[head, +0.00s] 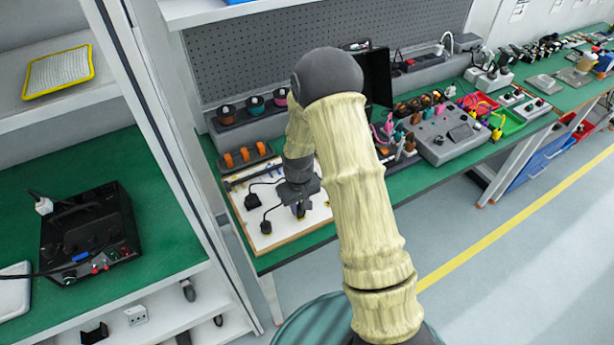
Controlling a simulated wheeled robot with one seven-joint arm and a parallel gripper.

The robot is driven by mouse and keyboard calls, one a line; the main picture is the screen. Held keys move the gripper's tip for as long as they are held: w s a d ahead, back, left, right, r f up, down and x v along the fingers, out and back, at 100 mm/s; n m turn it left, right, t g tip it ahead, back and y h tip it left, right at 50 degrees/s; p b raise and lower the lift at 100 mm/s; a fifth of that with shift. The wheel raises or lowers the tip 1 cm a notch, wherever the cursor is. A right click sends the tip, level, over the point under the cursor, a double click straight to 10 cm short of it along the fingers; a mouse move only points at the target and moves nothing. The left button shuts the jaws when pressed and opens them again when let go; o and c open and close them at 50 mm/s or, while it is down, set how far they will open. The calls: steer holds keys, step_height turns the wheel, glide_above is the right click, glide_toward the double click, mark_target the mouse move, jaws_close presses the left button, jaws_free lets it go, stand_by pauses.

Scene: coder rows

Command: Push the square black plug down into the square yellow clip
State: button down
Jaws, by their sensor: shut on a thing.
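My gripper (300,210) points down over the right part of a white board (290,232) with a wooden edge, on the green bench. It is shut on a small dark thing that blends with the fingers; its shape cannot be told. One black plug (252,202) stands on the board left of my gripper, and another black plug (266,227) is nearer the front edge. Thin black cables run from both toward my gripper. I cannot make out a square yellow clip; the area under my gripper is small and partly hidden.
A rack with orange parts (246,156) and a row of spools (252,106) stand behind the board. A grey control box (445,132) is to the right. A shelf post (165,130) rises at left, beside a black power unit (90,235).

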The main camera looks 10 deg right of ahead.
steer(key=shift+f, duration=0.65)
stand_by(1.5)
steer(key=c, duration=1.1)
jaws_free()
step_height(320, 180, up, 17)
steer(key=shift+r+b, duration=0.2)
steer(key=shift+b, duration=0.65)
steer(key=shift+s, duration=0.1)
